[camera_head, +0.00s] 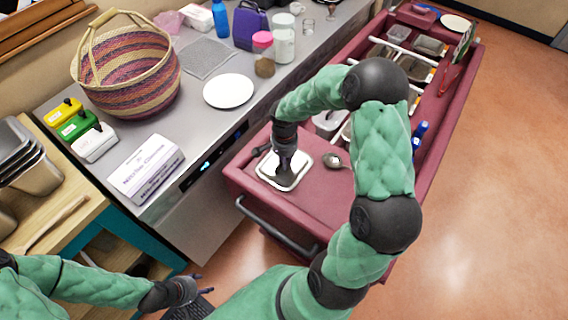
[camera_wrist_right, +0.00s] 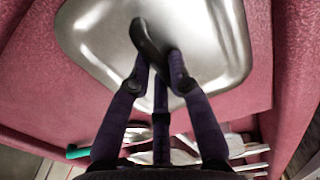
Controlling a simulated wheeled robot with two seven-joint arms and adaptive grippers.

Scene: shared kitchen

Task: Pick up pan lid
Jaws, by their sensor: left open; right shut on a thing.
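The pan lid (camera_head: 291,182) is a silver, rounded rectangular metal lid near the left end of the red cart's top. In the right wrist view the lid (camera_wrist_right: 205,35) fills the upper middle, with a dark handle (camera_wrist_right: 146,38) at its centre. My right gripper (camera_head: 284,166) comes down on the lid from above. Its fingers (camera_wrist_right: 158,72) are shut on the handle. Whether the lid touches the cart top is hard to tell. My left gripper (camera_head: 203,285) is open and empty at the lower left, away from the lid.
A spoon or ladle (camera_head: 333,160) lies right of the lid on the red cart (camera_head: 300,220). Metal containers (camera_head: 428,46) sit farther along it. The counter at left holds a woven basket (camera_head: 126,75), a white plate (camera_head: 229,91) and a labelled box (camera_head: 146,170).

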